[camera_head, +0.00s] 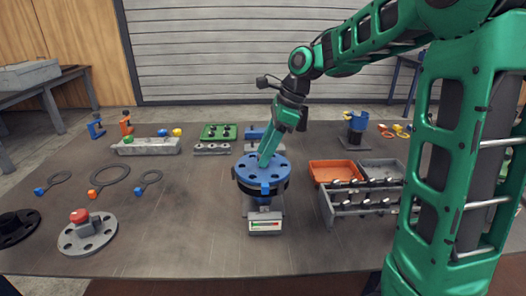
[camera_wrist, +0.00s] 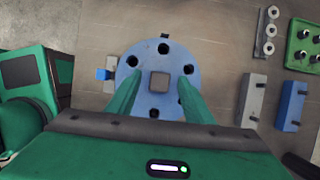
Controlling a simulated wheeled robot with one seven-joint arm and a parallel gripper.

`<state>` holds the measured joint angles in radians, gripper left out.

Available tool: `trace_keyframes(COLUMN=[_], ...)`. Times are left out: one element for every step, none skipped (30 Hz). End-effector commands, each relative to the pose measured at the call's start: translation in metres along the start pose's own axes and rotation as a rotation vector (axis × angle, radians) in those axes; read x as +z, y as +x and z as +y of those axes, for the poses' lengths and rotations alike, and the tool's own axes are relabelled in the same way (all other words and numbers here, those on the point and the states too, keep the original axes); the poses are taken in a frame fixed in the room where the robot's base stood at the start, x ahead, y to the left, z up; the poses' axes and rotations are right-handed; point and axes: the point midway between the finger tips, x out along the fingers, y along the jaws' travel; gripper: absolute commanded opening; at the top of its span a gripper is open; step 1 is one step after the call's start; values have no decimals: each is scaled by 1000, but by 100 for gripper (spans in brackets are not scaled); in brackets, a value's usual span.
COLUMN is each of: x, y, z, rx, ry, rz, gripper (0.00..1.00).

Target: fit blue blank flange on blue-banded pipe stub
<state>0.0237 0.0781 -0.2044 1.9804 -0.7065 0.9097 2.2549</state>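The blue blank flange (camera_head: 252,176) is a round disc with several holes. It appears to lie flat on a dark flange (camera_head: 264,191) atop a stand in the middle of the table. Below that is a small blue part (camera_head: 264,202), which may be the pipe stub's band; the stub is mostly hidden. In the wrist view, the flange (camera_wrist: 150,97) has a square grey knob (camera_wrist: 159,80) at its centre. My gripper (camera_wrist: 161,72) is open, its green fingers on either side of the knob with gaps visible. In the head view, my gripper (camera_head: 264,163) is down at the flange.
A grey base with a display (camera_head: 265,226) is below the stack. An orange bin (camera_head: 335,171) and a grey rack (camera_head: 362,205) stand to the right. Rings and a grey flange with a red knob (camera_head: 80,216) lie left. Grey and blue blocks (camera_wrist: 291,106) lie right in the wrist view.

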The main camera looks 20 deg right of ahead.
Motion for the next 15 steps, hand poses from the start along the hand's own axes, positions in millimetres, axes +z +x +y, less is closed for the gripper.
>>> trace_keyframes(x=[0, 0, 0, 0, 0, 0, 0, 0, 0, 0, 0, 0, 0, 0, -1], y=[0, 0, 0, 0, 1, 1, 0, -1, -3, -5, -8, -13, -17, -22, -29], z=[0, 0, 0, 0, 0, 0, 0, 0, 0, 0, 0, -1, -1, -1, -1], rx=[0, 1, 1, 1, 2, 2, 2, 2, 2, 1, 1, 0, -1, -1, -2], ry=[0, 0, 0, 0, 1, 1, 1, 1, 1, 2, 2, 2, 1, 0, 2], rz=[0, 0, 0, 0, 1, 1, 1, 1, 1, 0, 0, 0, 0, 0, 1], gripper=[46, 46, 46, 46, 46, 46, 46, 46, 46, 46, 46, 46, 46, 46, 46])
